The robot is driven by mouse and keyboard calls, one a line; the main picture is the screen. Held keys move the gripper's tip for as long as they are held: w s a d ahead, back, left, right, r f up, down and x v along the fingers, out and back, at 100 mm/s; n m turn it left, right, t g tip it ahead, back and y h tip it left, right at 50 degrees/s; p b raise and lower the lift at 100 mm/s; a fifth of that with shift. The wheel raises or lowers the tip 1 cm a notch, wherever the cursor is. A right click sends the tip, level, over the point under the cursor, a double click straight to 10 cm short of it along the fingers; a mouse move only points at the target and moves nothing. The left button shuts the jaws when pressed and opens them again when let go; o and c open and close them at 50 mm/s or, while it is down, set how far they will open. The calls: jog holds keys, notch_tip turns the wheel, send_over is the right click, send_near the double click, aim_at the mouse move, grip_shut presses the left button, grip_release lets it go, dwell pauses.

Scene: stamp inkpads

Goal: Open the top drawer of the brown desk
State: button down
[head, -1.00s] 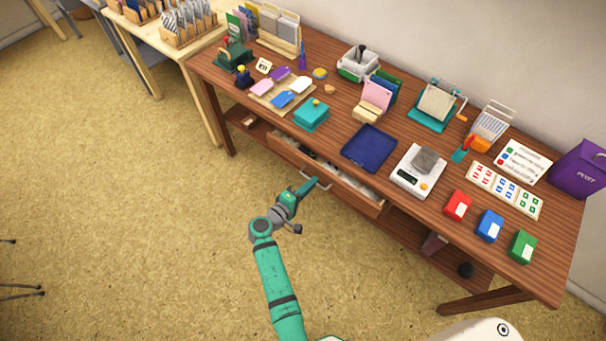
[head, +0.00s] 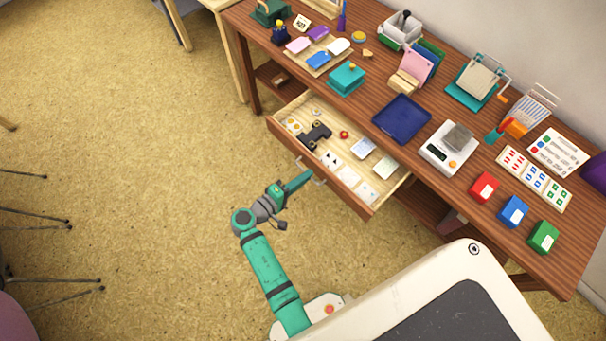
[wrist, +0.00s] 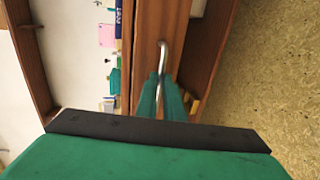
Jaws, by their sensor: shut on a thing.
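The brown desk (head: 385,82) runs diagonally across the head view. Its top drawer (head: 348,196) is pulled well out, and its inside shows. A metal handle sits on the drawer front, and it shows clearly in the wrist view (wrist: 163,50). My gripper (head: 306,176) is at the drawer front, shut on the handle. In the wrist view the green fingers (wrist: 160,95) close around the lower part of the handle. Part of the handle is hidden between the fingers.
The drawer holds a dark object (head: 316,134), a small red item (head: 344,134) and several cards (head: 350,176). A blue tray (head: 402,118), a scale (head: 447,148) and coloured inkpads (head: 513,211) stand on the desktop. Open floor (head: 130,150) lies to the left.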

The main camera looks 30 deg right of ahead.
jog(key=shift+w+a+r, duration=0.1)
jog(key=shift+w+a, duration=0.15)
jog(key=shift+w, duration=0.05)
jog(key=c, duration=1.9)
grip_release()
jog(key=shift+s+d, duration=0.15)
jog(key=v, duration=1)
jog(key=shift+a, duration=0.4)
jog(key=shift+s, duration=0.2)
